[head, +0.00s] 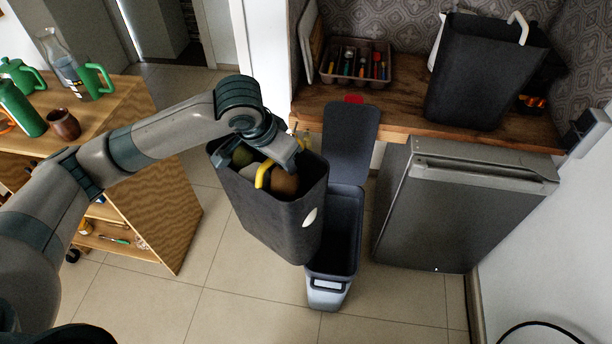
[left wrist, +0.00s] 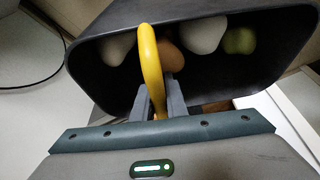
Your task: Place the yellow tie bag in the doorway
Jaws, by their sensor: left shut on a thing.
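The yellow tie bag (head: 268,212) is a dark, open-topped bag with a yellow loop handle. It hangs tilted from my left gripper (head: 284,160), in front of and partly over an open bin. In the left wrist view, both fingers (left wrist: 160,97) are closed on the yellow handle, and the bag's dark rim (left wrist: 240,18) lies beyond it. Several round items, pale, brown and green, show inside. A doorway (head: 155,32) opens at the upper left of the head view, behind the wooden shelf unit. My right gripper is not in view.
The open bin (head: 345,215) stands upright below the counter (head: 400,118). A second dark bag with a white handle (head: 478,75) sits on the counter. A grey mini fridge (head: 435,215) is at right. A wooden shelf unit (head: 150,195) stands left. Tiled floor is clear between.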

